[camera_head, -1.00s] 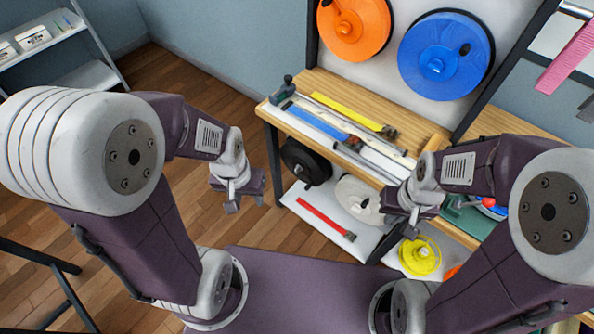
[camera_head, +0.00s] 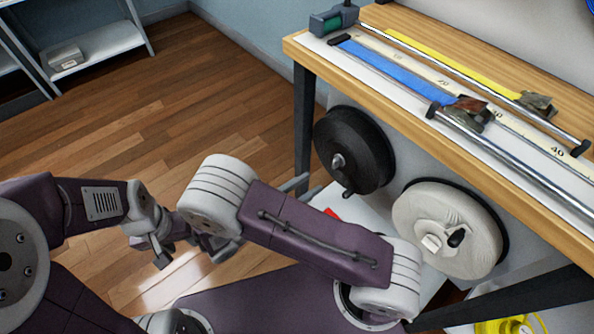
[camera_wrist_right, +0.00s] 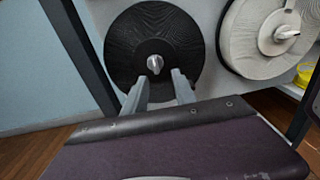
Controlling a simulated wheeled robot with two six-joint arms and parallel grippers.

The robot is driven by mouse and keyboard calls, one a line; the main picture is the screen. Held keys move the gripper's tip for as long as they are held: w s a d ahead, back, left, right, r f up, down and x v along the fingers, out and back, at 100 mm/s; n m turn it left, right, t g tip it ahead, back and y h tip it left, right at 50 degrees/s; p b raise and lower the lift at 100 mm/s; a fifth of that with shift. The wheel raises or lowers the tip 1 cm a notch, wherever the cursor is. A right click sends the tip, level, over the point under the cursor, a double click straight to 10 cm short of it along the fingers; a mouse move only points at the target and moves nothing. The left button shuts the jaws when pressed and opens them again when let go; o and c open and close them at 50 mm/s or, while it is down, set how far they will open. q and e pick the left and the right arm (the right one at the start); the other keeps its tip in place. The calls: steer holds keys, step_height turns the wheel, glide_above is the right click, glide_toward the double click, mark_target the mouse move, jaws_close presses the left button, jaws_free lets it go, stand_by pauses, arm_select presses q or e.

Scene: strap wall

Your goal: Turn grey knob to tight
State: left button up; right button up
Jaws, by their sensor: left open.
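A grey knob (camera_head: 338,161) sticks out from the middle of a black reel (camera_head: 362,138) under the bench's left end. In the right wrist view the knob (camera_wrist_right: 154,63) stands just beyond my right gripper (camera_wrist_right: 160,76). That gripper's two fingers are apart, one to each side below the knob, with no contact visible. In the head view my right arm's links hide most of that gripper; part of it (camera_head: 300,184) shows near the reel. My left gripper (camera_head: 158,250) is open and empty over the floor at the left. No tight mark is readable.
A cream reel (camera_head: 440,225) with a pale hub and black handle hangs right of the black one. The bench (camera_head: 420,140) above carries blue (camera_head: 385,73) and yellow (camera_head: 450,68) straps on rails. A bench leg (camera_head: 304,130) stands left of the black reel. Floor at left is clear.

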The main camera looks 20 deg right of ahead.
mark_target(333, 164)
steer(key=shift+t, duration=0.3)
steer(key=b+x, duration=0.1)
steer(key=x, duration=0.1)
steer(key=b+x, duration=0.1)
steer(key=x, duration=0.2)
steer(key=b+x, duration=0.2)
steer(key=shift+w+d+f, duration=0.2)
steer(key=shift+w, duration=0.25)
steer(key=shift+w+d+r, duration=0.15)
steer(key=shift+w+d, duration=0.05)
steer(key=shift+d, duration=0.25)
jaws_close()
